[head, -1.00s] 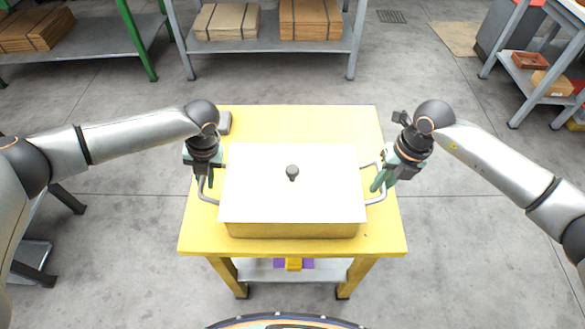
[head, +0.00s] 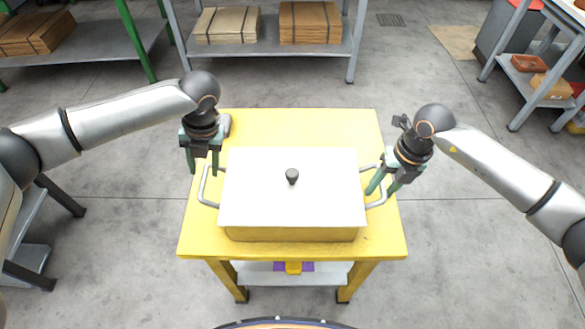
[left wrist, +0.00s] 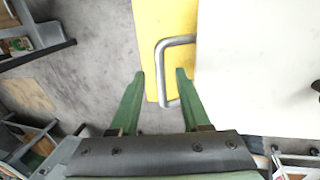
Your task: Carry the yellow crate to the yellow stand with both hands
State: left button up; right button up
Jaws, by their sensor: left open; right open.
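The yellow crate (head: 290,233) has a white lid (head: 265,195) with a dark knob, and it sits upright on the yellow stand (head: 300,125). It has a grey bar handle at each side. My left gripper (head: 203,172) is open and empty above the left handle (head: 203,190). In the left wrist view the fingers (left wrist: 160,74) are spread, with the handle (left wrist: 160,65) showing between and beyond them. My right gripper (head: 381,191) is open, its fingers spread at the right handle (head: 384,187); I cannot tell if they touch it.
A small grey object (head: 224,126) lies at the stand's back left corner. Shelves with boxes (head: 310,22) stand behind, and a shelf unit (head: 535,75) is at the far right. Floor beside the stand is clear.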

jog(key=shift+r, duration=0.25)
pick_arm(q)
jog(key=v, duration=0.5)
pick_arm(e)
notch_tip(320, 180, up, 11)
jog(key=d, duration=0.2)
jog(key=shift+r, duration=0.15)
jog(key=shift+d, duration=0.1)
